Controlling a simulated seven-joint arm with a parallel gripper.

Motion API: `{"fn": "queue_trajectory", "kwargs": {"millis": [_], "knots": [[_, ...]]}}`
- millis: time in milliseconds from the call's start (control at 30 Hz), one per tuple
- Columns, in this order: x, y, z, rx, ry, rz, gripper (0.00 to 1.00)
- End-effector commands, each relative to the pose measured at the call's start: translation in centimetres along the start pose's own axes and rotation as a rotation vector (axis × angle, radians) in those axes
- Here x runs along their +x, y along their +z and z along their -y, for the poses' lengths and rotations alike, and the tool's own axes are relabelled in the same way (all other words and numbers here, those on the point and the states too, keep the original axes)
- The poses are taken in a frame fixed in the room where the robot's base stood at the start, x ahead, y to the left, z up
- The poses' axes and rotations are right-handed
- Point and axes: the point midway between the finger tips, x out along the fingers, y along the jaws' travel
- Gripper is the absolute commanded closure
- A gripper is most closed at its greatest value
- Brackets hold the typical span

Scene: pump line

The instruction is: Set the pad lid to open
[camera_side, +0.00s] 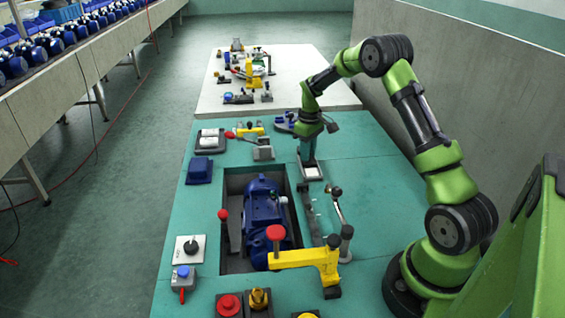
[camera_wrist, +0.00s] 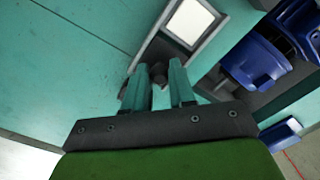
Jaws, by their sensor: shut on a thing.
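The pad (camera_side: 311,171) is a small grey-framed box with a white face, on the green bench just beyond the recess. It also shows in the wrist view (camera_wrist: 189,22), white face clear of my fingers. My gripper (camera_side: 308,159) points down at the box's far end. In the wrist view my fingers (camera_wrist: 160,88) are close together around a small dark knob (camera_wrist: 158,73) at the end of the box, which seems to be the lid's grip. The fingers hide part of it. I cannot tell whether the white face is the lid or the bare pad.
A blue pump (camera_side: 264,210) sits in the recess, beside a rod with a ball end (camera_side: 337,192). A yellow clamp (camera_side: 307,258) with a red knob stands in front. Bench right of the pad is clear.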

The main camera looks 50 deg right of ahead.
Motion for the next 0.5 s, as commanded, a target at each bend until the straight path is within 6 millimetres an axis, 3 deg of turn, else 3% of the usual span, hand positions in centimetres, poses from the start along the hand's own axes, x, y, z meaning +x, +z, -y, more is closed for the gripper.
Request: {"fn": "queue_trajectory", "kwargs": {"millis": [100,133,267,500], "knots": [[-0.15,-0.46,-0.42,-0.006,0.014,-0.018,1.0],[-0.15,-0.47,-0.44,-0.006,0.015,-0.018,0.71],[-0.14,-0.41,-0.4,-0.005,0.013,-0.016,0.51],[-0.1,-0.3,-0.3,-0.004,0.011,-0.012,0.5]]}}
